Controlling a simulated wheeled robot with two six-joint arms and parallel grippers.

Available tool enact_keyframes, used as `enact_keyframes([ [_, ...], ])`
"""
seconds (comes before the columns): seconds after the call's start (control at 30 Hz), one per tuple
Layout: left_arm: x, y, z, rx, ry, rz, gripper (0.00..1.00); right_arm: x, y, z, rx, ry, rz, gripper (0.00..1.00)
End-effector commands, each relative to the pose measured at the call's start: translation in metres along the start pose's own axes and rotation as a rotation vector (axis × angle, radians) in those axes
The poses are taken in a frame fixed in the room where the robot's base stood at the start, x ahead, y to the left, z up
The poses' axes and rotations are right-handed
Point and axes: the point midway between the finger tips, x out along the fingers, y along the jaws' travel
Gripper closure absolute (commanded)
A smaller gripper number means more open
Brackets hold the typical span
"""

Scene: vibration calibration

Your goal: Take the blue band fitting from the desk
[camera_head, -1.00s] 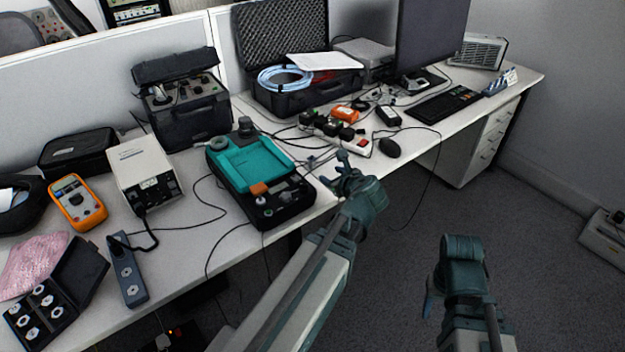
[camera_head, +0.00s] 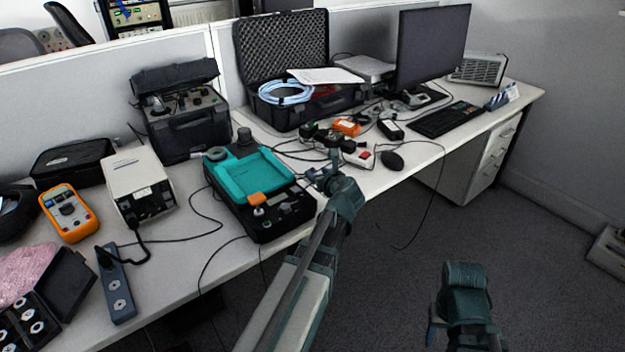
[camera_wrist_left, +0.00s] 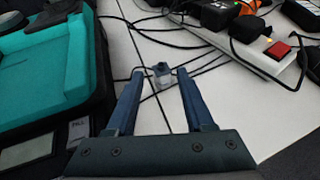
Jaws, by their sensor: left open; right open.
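A small grey-blue fitting with a dark top, seemingly the blue band fitting (camera_wrist_left: 163,78), stands on the white desk (camera_wrist_left: 225,95) near its front edge. In the left wrist view it sits between the fingertips of my left gripper (camera_wrist_left: 160,73), with gaps on both sides. My left gripper is open and holds nothing. In the head view this gripper (camera_head: 325,171) is low over the desk edge, and the fitting is small and partly hidden by it. My right gripper (camera_head: 433,328) hangs over the floor, away from the desk, with its fingers mostly hidden.
A teal-topped black device (camera_head: 252,178) stands close on the left of my left gripper. A power strip with a red switch (camera_head: 359,157) and a mouse (camera_head: 392,161) lie to the right. Black cables cross the desk around the fitting.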

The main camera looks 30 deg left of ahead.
Motion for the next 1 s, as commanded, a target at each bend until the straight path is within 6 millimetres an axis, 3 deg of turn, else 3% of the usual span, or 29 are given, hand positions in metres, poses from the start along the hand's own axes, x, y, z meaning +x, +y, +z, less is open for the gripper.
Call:
enact_keyframes([
  [0.27, 0.006, 0.000, 0.000, -0.001, 0.000, 0.001, 0.47, 0.002, 0.000, 0.000, 0.000, 0.000, 0.000, 0.50],
  [0.63, 0.053, -0.003, 0.000, -0.002, 0.001, 0.002, 0.47, 0.020, -0.002, -0.001, 0.000, 0.000, 0.000, 0.50],
  [0.87, 0.054, -0.002, 0.001, -0.001, 0.000, 0.000, 0.47, 0.019, -0.002, -0.001, 0.000, 0.000, 0.000, 0.50],
  [0.9, 0.054, -0.002, 0.001, -0.001, 0.000, 0.000, 0.49, 0.019, -0.002, -0.001, 0.000, 0.000, 0.000, 0.50],
  [1.0, 0.054, -0.002, 0.001, -0.001, 0.001, 0.000, 0.67, 0.019, -0.002, -0.001, 0.000, 0.000, 0.000, 0.50],
])
